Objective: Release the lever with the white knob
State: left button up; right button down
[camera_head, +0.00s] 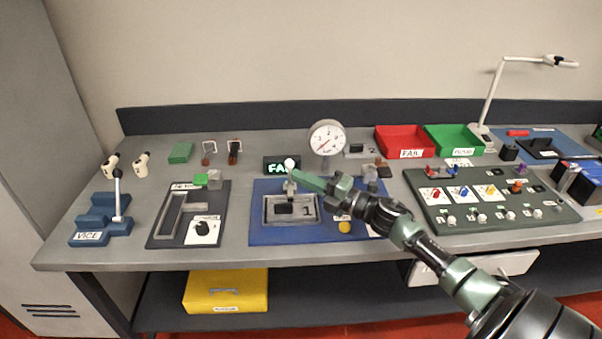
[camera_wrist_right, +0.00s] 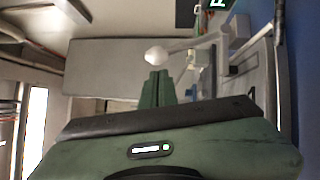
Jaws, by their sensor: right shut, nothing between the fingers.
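The white knob (camera_head: 291,162) tops a lever on the blue fixture plate (camera_head: 262,232), just left of my right gripper's tip in the head view. It also shows in the right wrist view as a pale knob (camera_wrist_right: 156,56) just beyond the fingertips, with its lever arm (camera_wrist_right: 190,43) running to the right. My right gripper (camera_head: 300,177) has green fingers, shut and empty, close to the knob; whether they touch it I cannot tell. The fingers also show in the right wrist view (camera_wrist_right: 156,88). A grey frame marked 1 (camera_head: 307,211) sits below the lever. My left gripper is not in view.
A display (camera_head: 281,166) reading "FA", partly hidden, and a round gauge (camera_head: 326,138) stand behind the fixture. A panel of switches (camera_head: 480,200) is right. Red (camera_head: 404,155) and green bins (camera_head: 458,151) stand behind it.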

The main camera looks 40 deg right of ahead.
jog(key=shift+w+d, duration=0.15)
jog(key=shift+w, duration=0.2)
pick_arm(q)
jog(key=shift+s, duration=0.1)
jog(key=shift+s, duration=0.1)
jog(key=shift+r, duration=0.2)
pick_arm(e)
jog(key=shift+r, duration=0.15)
